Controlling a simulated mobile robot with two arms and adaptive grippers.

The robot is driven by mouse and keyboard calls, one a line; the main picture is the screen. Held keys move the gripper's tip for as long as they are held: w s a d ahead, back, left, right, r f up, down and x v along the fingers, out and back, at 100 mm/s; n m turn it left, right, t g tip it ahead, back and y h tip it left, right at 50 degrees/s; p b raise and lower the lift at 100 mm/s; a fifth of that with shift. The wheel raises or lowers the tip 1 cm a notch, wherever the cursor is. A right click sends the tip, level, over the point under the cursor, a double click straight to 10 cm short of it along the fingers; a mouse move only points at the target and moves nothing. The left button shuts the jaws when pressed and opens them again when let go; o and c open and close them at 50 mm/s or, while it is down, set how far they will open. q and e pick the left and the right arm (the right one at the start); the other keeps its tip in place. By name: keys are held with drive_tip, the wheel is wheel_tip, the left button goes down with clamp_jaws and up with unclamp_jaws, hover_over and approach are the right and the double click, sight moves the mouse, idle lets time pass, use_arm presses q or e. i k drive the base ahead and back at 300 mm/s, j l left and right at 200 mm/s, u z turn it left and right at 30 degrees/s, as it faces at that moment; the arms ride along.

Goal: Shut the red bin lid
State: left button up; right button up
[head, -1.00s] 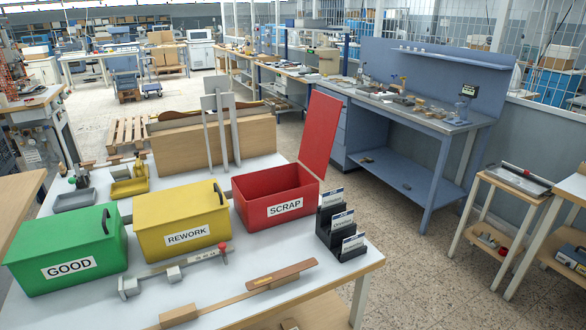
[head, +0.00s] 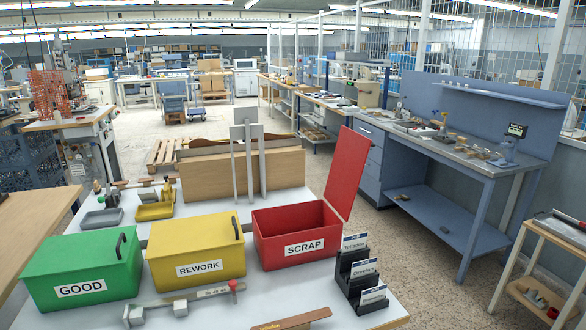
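The red bin (head: 292,249), labelled SCRAP, stands on the white table at the right of a row of three bins. Its red lid (head: 347,172) is open and stands steeply up from the bin's right side, leaning a little outward. The inside of the red bin looks empty as far as it shows. The yellow REWORK bin (head: 198,270) and the green GOOD bin (head: 80,289) have their lids shut, each with a dark handle. Neither of my grippers is in the head view.
A black card rack (head: 356,287) stands right of the red bin. A grey bar fixture (head: 182,304) lies in front of the bins. A wooden board with grey uprights (head: 246,175) stands behind. A blue workbench (head: 440,155) is at the right, with open floor between.

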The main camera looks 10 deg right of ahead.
sight(353, 148)
drive_tip(key=l+u, duration=0.25)
drive_tip(key=l, duration=0.65)
drive_tip(key=l+u, duration=0.3)
drive_tip(key=l, duration=0.6)
drive_tip(key=l+u, duration=0.25)
drive_tip(key=l, duration=0.65)
